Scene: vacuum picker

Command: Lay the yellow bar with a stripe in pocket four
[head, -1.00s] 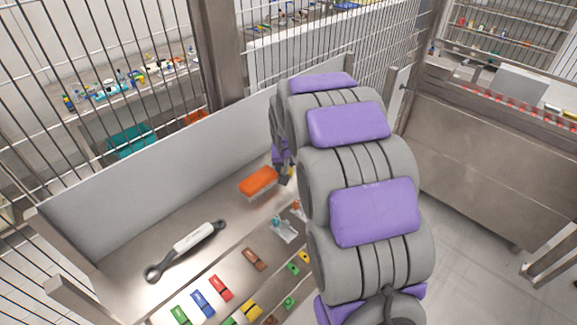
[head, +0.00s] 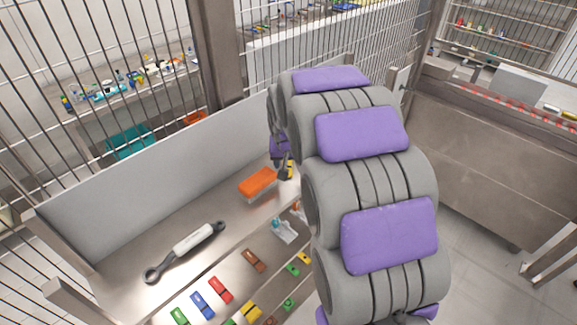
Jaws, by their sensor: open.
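My gripper (head: 283,172) is at the far end of my arm, low by the back panel, just right of the orange block. It is small and partly hidden by my arm; I see nothing held in it. A small yellow piece (head: 290,169) shows right beside it; I cannot tell whether they touch or whether it has a stripe. A yellow bar (head: 250,311) with what looks like a darker band lies at the front of the bench. Another small yellow piece (head: 304,257) lies near my arm. No numbered pocket can be made out; my arm hides the bench's right part.
An orange block (head: 257,182) and a wrench-like tool (head: 186,251) lie on the metal bench. Red (head: 221,289), blue (head: 202,304), green (head: 180,316) and brown (head: 254,260) bars lie in front. A grey panel (head: 150,178) and wire fence stand behind.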

